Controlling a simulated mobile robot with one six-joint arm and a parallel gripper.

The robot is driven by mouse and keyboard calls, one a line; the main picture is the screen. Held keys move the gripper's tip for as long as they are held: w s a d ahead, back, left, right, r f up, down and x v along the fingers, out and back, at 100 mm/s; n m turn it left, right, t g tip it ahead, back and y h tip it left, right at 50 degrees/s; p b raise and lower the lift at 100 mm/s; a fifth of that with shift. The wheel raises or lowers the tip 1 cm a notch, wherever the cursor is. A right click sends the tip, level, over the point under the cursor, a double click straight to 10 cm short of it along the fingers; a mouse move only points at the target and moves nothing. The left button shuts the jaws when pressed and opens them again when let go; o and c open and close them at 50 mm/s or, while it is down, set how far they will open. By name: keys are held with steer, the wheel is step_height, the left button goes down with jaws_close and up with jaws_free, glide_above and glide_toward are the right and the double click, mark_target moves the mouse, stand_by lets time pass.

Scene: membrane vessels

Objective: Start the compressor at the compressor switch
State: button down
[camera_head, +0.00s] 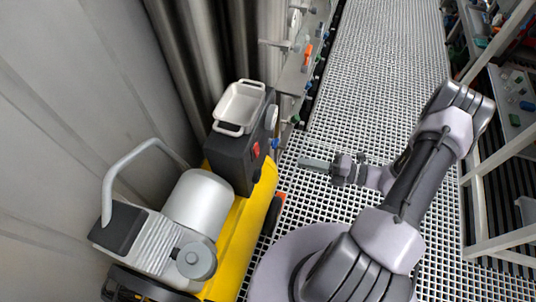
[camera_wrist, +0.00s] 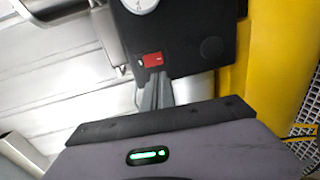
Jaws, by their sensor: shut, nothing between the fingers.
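The compressor has a yellow tank (camera_head: 234,245), a grey motor (camera_head: 200,205) and a black control box (camera_head: 232,158). A small red compressor switch (camera_head: 256,150) sits on the box's right side. In the wrist view the red switch (camera_wrist: 153,59) is on the black face (camera_wrist: 195,35), with a round white gauge (camera_wrist: 140,5) above it. My gripper (camera_head: 303,162) is shut and empty, right of the switch and pointing left at it. In the wrist view my fingers (camera_wrist: 158,80) show just below the switch. A gap shows in the head view; I see no contact.
A white tray (camera_head: 239,104) sits on top of the control box. A grey wall (camera_head: 60,100) is at the left, and a rack with valves (camera_head: 305,60) stands behind. Metal shelving (camera_head: 500,140) is at the right. Grating floor (camera_head: 385,60) runs clear between them.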

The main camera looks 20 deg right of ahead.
mark_target(257, 150)
steer(key=b+x, duration=0.3)
steer(key=x, duration=1)
steer(key=shift+b, duration=0.35)
